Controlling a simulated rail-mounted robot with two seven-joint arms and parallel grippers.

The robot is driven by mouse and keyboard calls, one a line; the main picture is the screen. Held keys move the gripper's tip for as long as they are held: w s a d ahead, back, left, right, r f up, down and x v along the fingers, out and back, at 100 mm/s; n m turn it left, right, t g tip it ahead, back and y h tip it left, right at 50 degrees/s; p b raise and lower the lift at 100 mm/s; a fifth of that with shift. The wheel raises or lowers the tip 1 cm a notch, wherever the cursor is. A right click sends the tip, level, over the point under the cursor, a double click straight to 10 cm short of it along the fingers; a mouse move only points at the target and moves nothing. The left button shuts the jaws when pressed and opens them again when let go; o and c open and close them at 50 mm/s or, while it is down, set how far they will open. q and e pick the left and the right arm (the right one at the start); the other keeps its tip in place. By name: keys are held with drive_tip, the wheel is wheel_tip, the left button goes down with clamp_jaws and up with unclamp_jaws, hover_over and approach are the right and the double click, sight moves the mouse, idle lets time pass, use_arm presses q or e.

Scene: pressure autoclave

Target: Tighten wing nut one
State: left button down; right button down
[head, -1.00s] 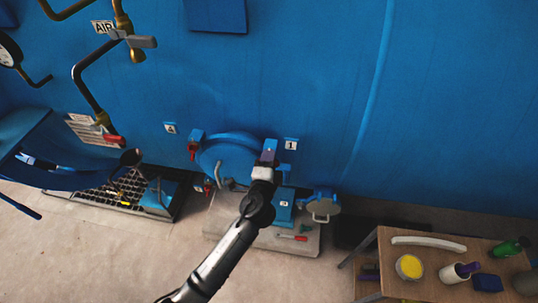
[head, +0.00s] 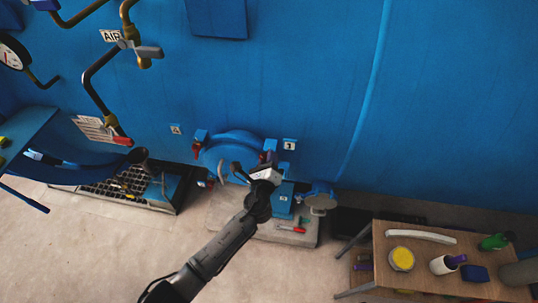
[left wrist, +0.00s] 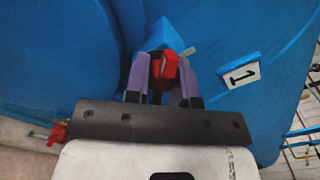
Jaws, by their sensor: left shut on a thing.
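The red wing nut (left wrist: 164,68) beside the label marked 1 (left wrist: 240,76) sits between the purple-padded fingers of my left gripper (left wrist: 162,78), which is shut on it. In the head view my left gripper (head: 268,160) is at the right edge of the round blue lid (head: 236,143), just left of label 1 (head: 290,145). My gripper hides most of this nut there. Another red wing nut (head: 196,153) is on the lid's left side. My right gripper is not in view.
Another red fitting (left wrist: 58,133) shows at lower left in the wrist view. A red-handled tool (head: 290,229) lies on the grey base plate below. A wooden table (head: 400,285) with a yellow-topped container (head: 401,258) stands at lower right. Open floor lies at lower left.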

use_arm(q)
drive_tip(key=m+p, duration=0.2)
drive_tip(key=m, duration=0.2)
drive_tip(key=shift+r+m, duration=0.1)
drive_tip(key=shift+m, duration=0.2)
drive_tip(key=shift+m+p, duration=1)
drive_tip(key=shift+m, duration=0.8)
drive_tip(key=c, duration=1)
unclamp_jaws()
drive_tip(key=shift+a, duration=0.1)
drive_tip(key=shift+o, duration=0.2)
drive_tip(key=s+a, duration=0.2)
drive_tip(key=s, duration=1.1)
drive_tip(key=shift+s+a, duration=0.25)
drive_tip(key=shift+s, duration=0.05)
